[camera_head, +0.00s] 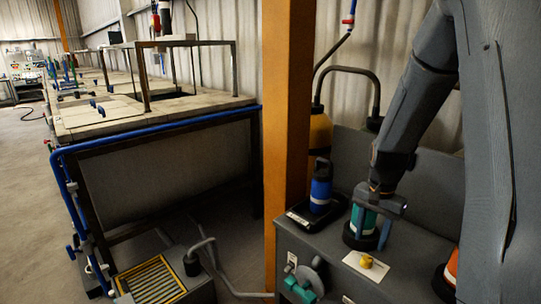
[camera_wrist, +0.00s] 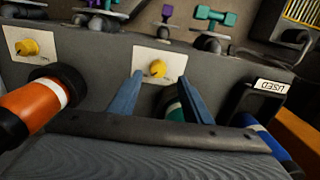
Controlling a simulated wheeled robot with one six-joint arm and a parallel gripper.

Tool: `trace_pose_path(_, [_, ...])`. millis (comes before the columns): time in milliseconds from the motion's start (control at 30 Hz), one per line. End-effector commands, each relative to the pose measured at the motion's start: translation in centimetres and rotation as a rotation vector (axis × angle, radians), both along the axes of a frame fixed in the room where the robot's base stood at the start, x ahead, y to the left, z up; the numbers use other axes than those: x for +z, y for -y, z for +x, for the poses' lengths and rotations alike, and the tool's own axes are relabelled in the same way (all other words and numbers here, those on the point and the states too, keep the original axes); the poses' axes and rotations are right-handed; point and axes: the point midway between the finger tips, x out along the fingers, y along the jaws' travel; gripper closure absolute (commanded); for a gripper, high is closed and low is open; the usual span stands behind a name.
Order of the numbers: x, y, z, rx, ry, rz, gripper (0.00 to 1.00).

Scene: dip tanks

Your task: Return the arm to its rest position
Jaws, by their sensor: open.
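My arm reaches down from the right in the camera_head view. My gripper (camera_head: 372,240) is low over the grey bench, at a teal cylinder (camera_head: 361,222) with a dark base. In the camera_wrist view my gripper (camera_wrist: 160,77) shows two blue fingers spread apart. The teal cylinder (camera_wrist: 174,110) stands between or just below them, partly hidden by the dark bar of my gripper. I cannot tell whether the fingers touch it.
A blue bottle (camera_head: 321,188) stands on a black tray (camera_head: 300,218) marked USED, left of my gripper. An orange bottle (camera_wrist: 36,108) is on the other side. A yellow knob (camera_head: 366,262) is in front. An orange post (camera_head: 290,130) rises left of the bench.

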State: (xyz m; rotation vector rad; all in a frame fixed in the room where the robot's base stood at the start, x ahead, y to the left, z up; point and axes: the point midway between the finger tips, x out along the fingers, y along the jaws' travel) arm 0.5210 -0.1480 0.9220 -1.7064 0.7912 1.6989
Motion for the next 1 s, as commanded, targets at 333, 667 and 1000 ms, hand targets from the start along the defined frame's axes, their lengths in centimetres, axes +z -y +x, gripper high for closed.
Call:
trace_pose_path(333, [4.2,-11.1,-9.3,0.580,0.061,-0.025,0.55])
trace_pose_path(667, [4.8,-14.7,-15.1,0.871,0.088,-0.042,0.55])
trace_pose_path(1000, [4.8,-14.8,-15.1,0.875,0.088,-0.042,0.55])
